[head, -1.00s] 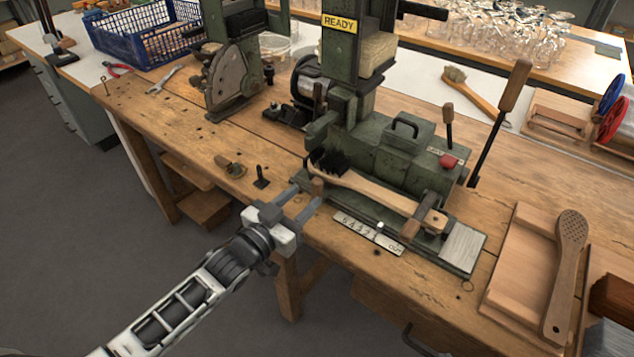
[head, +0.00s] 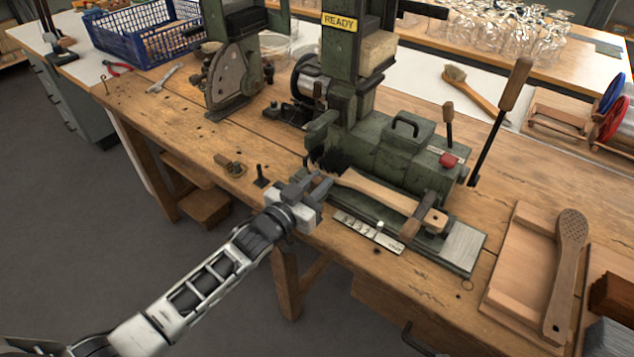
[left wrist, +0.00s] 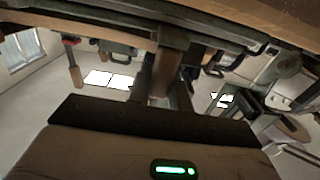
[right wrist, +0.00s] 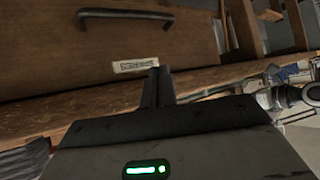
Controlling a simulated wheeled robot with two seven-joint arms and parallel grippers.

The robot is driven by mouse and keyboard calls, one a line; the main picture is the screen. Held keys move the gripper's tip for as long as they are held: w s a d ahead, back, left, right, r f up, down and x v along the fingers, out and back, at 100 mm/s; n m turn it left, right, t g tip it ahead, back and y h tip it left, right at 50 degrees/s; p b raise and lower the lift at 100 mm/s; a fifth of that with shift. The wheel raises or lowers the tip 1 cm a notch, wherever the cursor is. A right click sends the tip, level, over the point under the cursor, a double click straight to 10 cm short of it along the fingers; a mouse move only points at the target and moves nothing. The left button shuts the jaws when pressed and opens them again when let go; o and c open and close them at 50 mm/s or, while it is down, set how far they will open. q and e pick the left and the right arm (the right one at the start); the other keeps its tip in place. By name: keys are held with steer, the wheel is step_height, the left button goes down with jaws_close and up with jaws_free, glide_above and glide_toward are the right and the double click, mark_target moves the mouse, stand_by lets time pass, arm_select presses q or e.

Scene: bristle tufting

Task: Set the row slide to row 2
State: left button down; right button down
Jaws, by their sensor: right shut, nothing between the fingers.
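The green tufting machine (head: 385,145) stands on the workbench. Along its front edge lies a pale number strip (head: 352,223) with digits and a label at its right end. A small whitish peg (head: 379,225) stands at the strip towards its low-number end; I cannot tell exactly which digit it marks. A wooden brush (head: 380,191) with black bristles lies along the machine's front. My left gripper (head: 309,184) is open and empty at the machine's front left corner, left of the strip. My right gripper (right wrist: 158,88) is shut and empty, facing a wooden drawer front.
A wooden tray (head: 512,270) with a perforated paddle brush (head: 567,265) is on the right. Two tall levers stand behind the machine's right end, near a red button (head: 448,160). A small dark upright peg (head: 261,177) stands left of my left gripper.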

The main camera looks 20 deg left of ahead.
arm_select(q)
steer(key=shift+w+a, duration=0.35)
steer(key=shift+a, duration=0.55)
steer(key=c, duration=1.3)
jaws_free()
steer(key=shift+s, duration=0.15)
steer(key=v, duration=1.5)
steer(key=shift+s+a+r, duration=0.1)
steer(key=shift+s+a, duration=0.05)
steer(key=shift+s, duration=0.2)
steer(key=s+d+f+g+y, duration=0.1)
steer(key=s+d+f+g, duration=0.1)
steer(key=s+f, duration=0.1)
steer(key=s+d+f+n+g+y, duration=0.1)
steer(key=s+d+f+g, duration=0.1)
steer(key=s+d+f, duration=0.1)
steer(key=s+d+f+g+y, duration=0.1)
steer(key=s+d+f+g, duration=0.1)
steer(key=s+d+f, duration=0.1)
steer(key=shift+s+f+g, duration=0.4)
steer(key=shift+s+f, duration=0.25)
steer(key=shift+s, duration=0.3)
